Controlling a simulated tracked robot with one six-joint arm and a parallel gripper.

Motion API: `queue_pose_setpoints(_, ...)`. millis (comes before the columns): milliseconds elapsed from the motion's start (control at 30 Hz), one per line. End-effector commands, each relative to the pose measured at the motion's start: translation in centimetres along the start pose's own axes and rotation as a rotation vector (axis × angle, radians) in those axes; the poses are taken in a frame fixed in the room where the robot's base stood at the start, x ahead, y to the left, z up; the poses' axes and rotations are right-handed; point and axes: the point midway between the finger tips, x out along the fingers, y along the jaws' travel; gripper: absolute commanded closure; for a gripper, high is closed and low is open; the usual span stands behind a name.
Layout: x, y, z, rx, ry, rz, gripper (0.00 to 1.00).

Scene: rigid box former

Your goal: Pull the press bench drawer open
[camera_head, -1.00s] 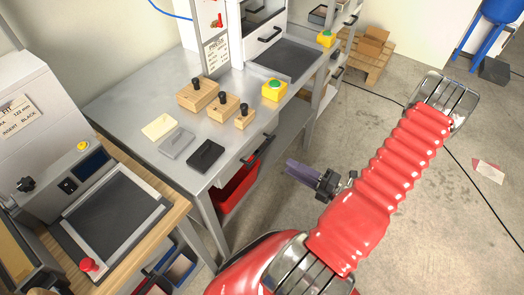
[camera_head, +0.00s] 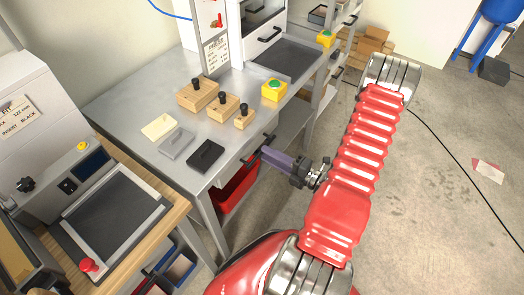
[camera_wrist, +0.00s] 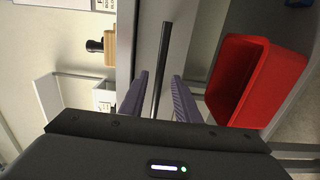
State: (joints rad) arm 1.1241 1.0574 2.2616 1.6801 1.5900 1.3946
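The press bench (camera_head: 150,120) is a grey metal table with a drawer in its front edge. The drawer's dark bar handle (camera_head: 262,146) is partly hidden by my gripper in the head view; in the wrist view the handle (camera_wrist: 162,70) is a dark bar. My gripper (camera_head: 268,155) has purple fingers pointing at the bench front. In the wrist view my gripper (camera_wrist: 160,95) is open, its two fingers apart on either side of the handle's near end, with gaps visible. The drawer looks shut.
A red bin (camera_head: 238,188) sits on the shelf below the drawer; it also shows in the wrist view (camera_wrist: 255,80). Wooden blocks with black knobs (camera_head: 197,94) and a yellow button box (camera_head: 274,91) stand on the bench. Another workstation (camera_head: 110,205) is at left.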

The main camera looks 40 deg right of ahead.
Motion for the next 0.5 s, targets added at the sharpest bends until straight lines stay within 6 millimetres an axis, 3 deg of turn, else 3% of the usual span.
queue_pose_setpoints(233, 2.5, 0.0, -0.1, -0.001, 0.003, 0.0, 0.71)
queue_pose_setpoints(500, 3.6, 0.0, 0.0, 0.0, 0.001, 0.001, 0.71)
